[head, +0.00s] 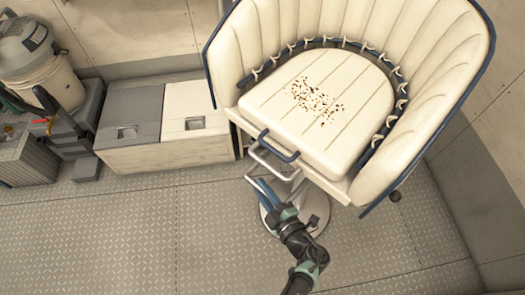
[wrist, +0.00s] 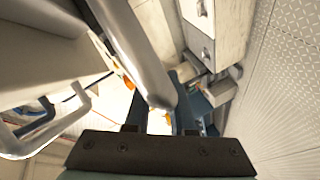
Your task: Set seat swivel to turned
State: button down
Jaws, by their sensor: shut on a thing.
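The seat (head: 335,105) is a cream, ribbed tub chair with blue edging, on a round pedestal (head: 318,212). A blue loop handle (head: 277,146) sits at its front edge, with a pale bent bar (head: 274,166) below. My gripper (head: 259,187) is low in front of the seat, left of the pedestal. In the wrist view my gripper (wrist: 160,118) has its blue fingers on either side of the end of a thick pale bar (wrist: 140,55) and is shut on it. Whether this bar is the swivel lever I cannot tell. Another pale loop (wrist: 60,130) shows at left.
White and grey lockers (head: 165,125) stand against the wall at left. A vacuum-like canister (head: 40,60) and a grey crate (head: 28,155) stand further left. The patterned metal floor (head: 120,240) is clear in front.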

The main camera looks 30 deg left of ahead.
jog(key=c, duration=0.8)
grip_release()
jog(key=shift+d, duration=0.2)
jog(key=shift+o, duration=0.2)
jog(key=p+v, duration=0.1)
jog(key=v, duration=1.2)
